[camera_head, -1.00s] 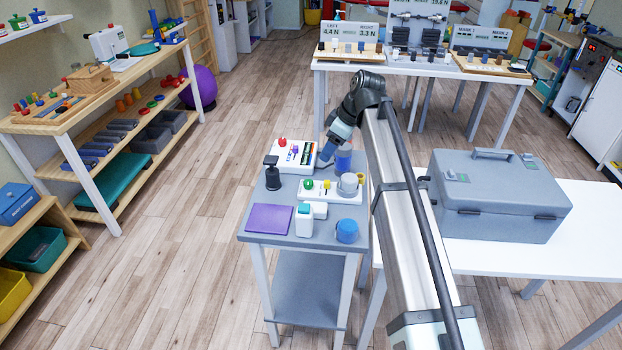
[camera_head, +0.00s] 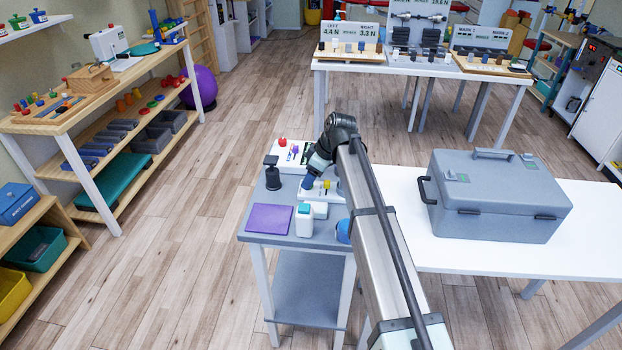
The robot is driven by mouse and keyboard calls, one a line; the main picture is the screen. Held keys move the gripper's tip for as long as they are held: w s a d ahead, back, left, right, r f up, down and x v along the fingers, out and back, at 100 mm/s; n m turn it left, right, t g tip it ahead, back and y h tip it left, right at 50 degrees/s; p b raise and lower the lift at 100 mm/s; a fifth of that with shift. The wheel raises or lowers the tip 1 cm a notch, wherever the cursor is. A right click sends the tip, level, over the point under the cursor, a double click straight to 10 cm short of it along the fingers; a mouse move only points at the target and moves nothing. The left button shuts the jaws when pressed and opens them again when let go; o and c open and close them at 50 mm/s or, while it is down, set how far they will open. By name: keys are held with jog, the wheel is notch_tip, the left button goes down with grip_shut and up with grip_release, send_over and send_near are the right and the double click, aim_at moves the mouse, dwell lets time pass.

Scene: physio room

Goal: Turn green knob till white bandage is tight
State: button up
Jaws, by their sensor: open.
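My gripper (camera_head: 308,183) is open and points down at the left end of a white board (camera_head: 330,198) on the small grey table. The green knob on that board is hidden behind my gripper, and I cannot tell whether the fingers touch it. A yellow knob (camera_head: 326,184) shows just right of my gripper. The pale bandage roll at the board's right end is mostly covered by my arm, so I cannot see how tight the bandage is.
A second white board with a red knob (camera_head: 283,141) lies behind. A black stand (camera_head: 272,174), purple pad (camera_head: 269,218), white bottle with a teal top (camera_head: 304,222) and blue roll (camera_head: 342,231) are close by. A grey case (camera_head: 497,200) stands on the white table at right.

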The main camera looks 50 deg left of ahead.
jog(key=shift+s+a+f, duration=0.15)
jog(key=shift+a+f, duration=0.1)
jog(key=shift+f, duration=0.3)
jog(key=c, duration=1)
jog(key=shift+c, duration=0.2)
jog(key=shift+m, duration=0.4)
jog(key=shift+s+d+m+t, duration=0.15)
jog(key=shift+m+t, duration=0.35)
jog(key=shift+m, duration=0.4)
jog(key=m, duration=0.2)
jog(key=m+t, duration=0.1)
jog(key=shift+s+m+t, duration=0.15)
jog(key=shift+m+t, duration=0.15)
jog(key=shift+m, duration=0.1)
jog(key=m+t, duration=0.1)
jog(key=m, duration=0.2)
jog(key=shift+s, duration=0.1)
jog(key=shift+m+t, duration=0.8)
jog(key=shift+m, duration=1.2)
